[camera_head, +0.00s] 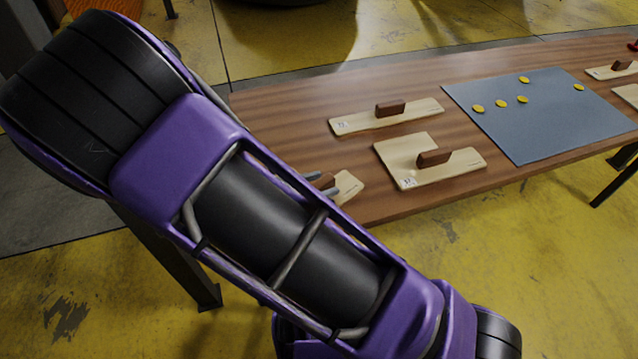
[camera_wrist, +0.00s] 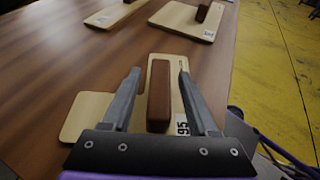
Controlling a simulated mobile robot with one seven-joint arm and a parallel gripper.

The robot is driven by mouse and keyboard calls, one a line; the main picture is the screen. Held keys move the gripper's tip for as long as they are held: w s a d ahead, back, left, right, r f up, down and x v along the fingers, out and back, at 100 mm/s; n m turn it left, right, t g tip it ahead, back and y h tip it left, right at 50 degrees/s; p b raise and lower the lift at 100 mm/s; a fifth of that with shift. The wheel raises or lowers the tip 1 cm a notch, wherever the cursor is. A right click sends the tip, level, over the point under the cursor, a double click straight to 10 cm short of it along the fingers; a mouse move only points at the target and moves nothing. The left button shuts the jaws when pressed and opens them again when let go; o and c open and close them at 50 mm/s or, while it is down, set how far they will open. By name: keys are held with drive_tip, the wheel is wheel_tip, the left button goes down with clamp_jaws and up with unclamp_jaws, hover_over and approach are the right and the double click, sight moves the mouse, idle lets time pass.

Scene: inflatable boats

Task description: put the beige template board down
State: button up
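A beige template board (camera_wrist: 90,118) with a brown handle (camera_wrist: 159,90) and a label reading 95 lies on the wooden table under my gripper (camera_wrist: 159,72). The two fingers stand open on either side of the handle, with a visible gap on each side. The board looks flat on the tabletop. In the head view only one end of this board (camera_head: 348,188) shows near the table's front edge. My arm hides the rest of it and most of the gripper there.
Two more beige boards with brown handles, one long (camera_head: 360,121) and one notched (camera_head: 403,170), lie close by on the table (camera_head: 290,110). A grey-blue sheet (camera_head: 545,120) with several yellow discs lies to the right. More boards (camera_head: 603,73) are at the far right.

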drive_tip(key=shift+r, duration=0.1)
drive_tip(key=shift+s+a+r, duration=0.1)
drive_tip(key=shift+a+r, duration=0.05)
drive_tip(key=shift+a, duration=0.1)
drive_tip(key=p+v, duration=0.1)
drive_tip(key=v, duration=1)
drive_tip(key=shift+s+a, duration=0.15)
drive_tip(key=shift+s, duration=0.05)
